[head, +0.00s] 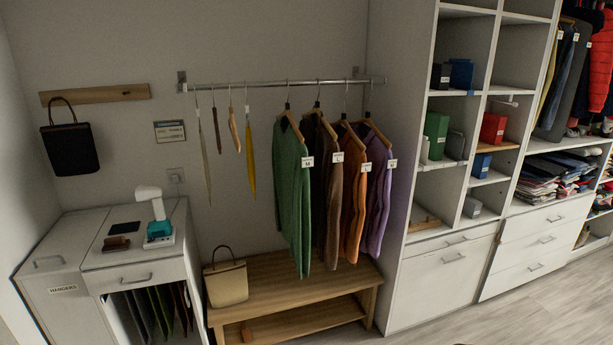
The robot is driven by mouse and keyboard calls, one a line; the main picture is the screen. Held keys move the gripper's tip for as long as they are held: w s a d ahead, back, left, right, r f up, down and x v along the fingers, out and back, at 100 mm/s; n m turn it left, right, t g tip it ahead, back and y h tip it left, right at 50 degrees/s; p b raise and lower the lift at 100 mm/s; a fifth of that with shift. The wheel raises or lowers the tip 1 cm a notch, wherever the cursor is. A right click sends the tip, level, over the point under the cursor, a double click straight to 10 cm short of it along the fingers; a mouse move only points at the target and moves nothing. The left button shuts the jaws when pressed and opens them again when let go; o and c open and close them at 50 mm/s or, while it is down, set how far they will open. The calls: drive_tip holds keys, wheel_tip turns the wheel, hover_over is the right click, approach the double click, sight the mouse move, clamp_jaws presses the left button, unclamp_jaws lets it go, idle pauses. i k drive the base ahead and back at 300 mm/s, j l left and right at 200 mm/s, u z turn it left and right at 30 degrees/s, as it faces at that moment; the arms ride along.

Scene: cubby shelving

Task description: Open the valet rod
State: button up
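A valet rod cannot be told for sure. A small pale rod-like piece (503,102) sticks out at a cubby above the red box and may be it; it is too small to tell whether it is pulled out. A long metal clothes rail (270,84) is fixed to the wall, with green, brown, orange and purple garments hanging from its right half and several hangers on its left. My gripper is not in view.
A wooden bench (290,275) stands under the garments, with a beige bag (225,283) at its left end. Cubby shelving (420,190) with closed drawers (440,285) stands right. A white cabinet (130,270) stands left. Bare floor (490,325) lies front right.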

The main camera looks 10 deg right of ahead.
sight(515, 105)
drive_tip(key=i+l+z, duration=0.2)
drive_tip(key=i+z, duration=0.2)
drive_tip(key=i, duration=0.2)
drive_tip(key=i+z, duration=0.35)
drive_tip(key=i, duration=0.3)
drive_tip(key=i+l+z, duration=0.2)
drive_tip(key=l, duration=0.25)
drive_tip(key=i+l+z, duration=0.15)
drive_tip(key=l, duration=0.3)
drive_tip(key=i+l+z, duration=0.2)
drive_tip(key=i+l, duration=0.1)
drive_tip(key=l, duration=0.1)
